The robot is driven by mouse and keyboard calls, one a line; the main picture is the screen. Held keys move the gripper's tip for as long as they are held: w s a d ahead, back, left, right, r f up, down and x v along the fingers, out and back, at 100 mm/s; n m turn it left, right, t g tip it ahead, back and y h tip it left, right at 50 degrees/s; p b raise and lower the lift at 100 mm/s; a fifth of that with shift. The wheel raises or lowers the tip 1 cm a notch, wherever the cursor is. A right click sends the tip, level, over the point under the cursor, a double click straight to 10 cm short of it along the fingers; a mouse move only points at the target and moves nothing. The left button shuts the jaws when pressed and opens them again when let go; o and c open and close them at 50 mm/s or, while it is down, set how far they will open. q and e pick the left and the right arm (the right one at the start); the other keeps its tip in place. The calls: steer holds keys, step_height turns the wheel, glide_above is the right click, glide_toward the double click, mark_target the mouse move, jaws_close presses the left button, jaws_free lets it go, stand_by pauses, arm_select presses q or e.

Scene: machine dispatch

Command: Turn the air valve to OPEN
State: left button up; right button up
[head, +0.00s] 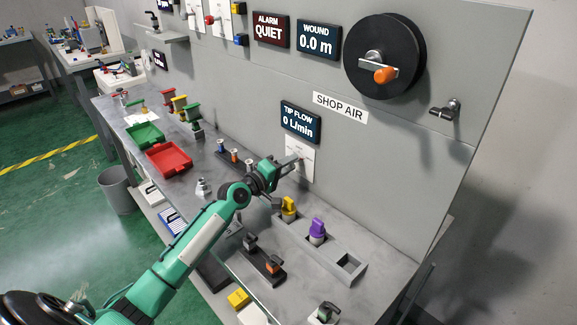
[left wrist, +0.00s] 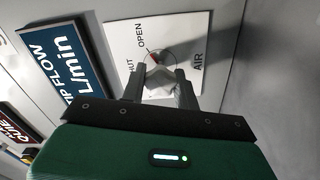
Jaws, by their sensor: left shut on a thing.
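The air valve is a pale knob on a white plate (head: 306,172) on the grey panel, under the TIP FLOW display (head: 301,122), which reads 0 L/min. In the left wrist view the knob (left wrist: 159,76) is between the fingers, with a red mark on its upper left side. The words OPEN, part of SHUT, and AIR show on the plate (left wrist: 191,35); the mark appears near OPEN, but its exact setting is unclear. My left gripper (head: 294,163) is shut on the knob; it also shows in the left wrist view (left wrist: 160,80). My right gripper is not in view.
Below my left gripper, the bench holds a yellow piece (head: 289,206) and a purple piece (head: 317,229) in a grey rack. A red tray (head: 169,158) and a green tray (head: 145,136) lie farther left. A reel (head: 384,57) juts from the panel above right.

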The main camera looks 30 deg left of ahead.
arm_select(q)
steer(key=shift+f, duration=0.15)
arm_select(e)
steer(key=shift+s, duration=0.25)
arm_select(q)
steer(key=o, duration=1)
steer(key=shift+c, duration=0.2)
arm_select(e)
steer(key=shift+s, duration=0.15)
arm_select(q)
steer(key=shift+s, duration=0.15)
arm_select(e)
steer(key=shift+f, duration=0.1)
arm_select(q)
steer(key=shift+s+a, duration=0.15)
steer(key=shift+s, duration=0.15)
steer(key=b+v, duration=0.2)
steer(key=v, duration=1)
steer(key=shift+s+a+b, duration=0.1)
steer(key=shift+s+b, duration=0.05)
steer(key=shift+b, duration=0.15)
steer(key=shift+s+a, duration=0.1)
steer(key=shift+s, duration=0.2)
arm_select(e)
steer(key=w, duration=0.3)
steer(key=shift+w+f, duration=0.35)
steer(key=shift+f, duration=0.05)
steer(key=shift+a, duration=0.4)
